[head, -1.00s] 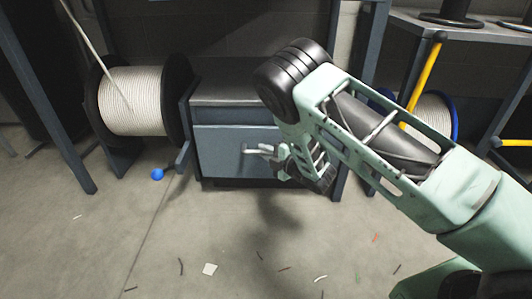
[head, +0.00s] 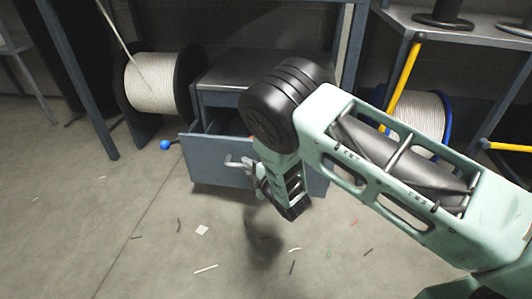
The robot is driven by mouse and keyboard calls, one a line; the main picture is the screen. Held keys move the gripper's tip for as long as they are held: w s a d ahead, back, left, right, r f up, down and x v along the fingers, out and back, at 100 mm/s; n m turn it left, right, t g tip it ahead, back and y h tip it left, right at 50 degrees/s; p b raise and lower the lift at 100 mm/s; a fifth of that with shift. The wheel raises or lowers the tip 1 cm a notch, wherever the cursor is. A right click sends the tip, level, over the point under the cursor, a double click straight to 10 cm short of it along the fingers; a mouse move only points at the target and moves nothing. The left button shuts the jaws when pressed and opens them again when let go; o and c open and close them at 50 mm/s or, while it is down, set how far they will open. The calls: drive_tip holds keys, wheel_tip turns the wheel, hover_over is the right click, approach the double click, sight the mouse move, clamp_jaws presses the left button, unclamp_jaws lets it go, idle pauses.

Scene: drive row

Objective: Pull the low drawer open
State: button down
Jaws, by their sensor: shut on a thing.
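The low drawer (head: 208,160) is the lower front of a grey-blue cabinet (head: 222,75) under the bench, in the middle of the head view. It stands pulled out, and its dark inside shows behind the front panel. My gripper (head: 238,163) is at the drawer front, shut on the drawer's handle (head: 232,159). My wrist and arm cover the right part of the drawer and cabinet, and the fingers partly hide the handle.
A large spool of white rope (head: 152,83) stands left of the cabinet, and a blue ball (head: 165,145) is near the drawer's left edge. A blue-rimmed spool (head: 418,112) stands at the right by yellow bars. The floor in front is open, with small scraps.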

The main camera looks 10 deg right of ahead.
drive_tip(key=s+a+p, duration=0.4)
drive_tip(key=s+p, duration=0.1)
drive_tip(key=s, duration=0.8)
drive_tip(key=shift+s+a, duration=0.15)
drive_tip(key=shift+s, duration=0.15)
drive_tip(key=c, duration=1.4)
unclamp_jaws()
drive_tip(key=p+v, duration=0.6)
drive_tip(key=v, duration=1.1)
drive_tip(key=shift+s+p, duration=0.2)
drive_tip(key=shift+p, duration=0.2)
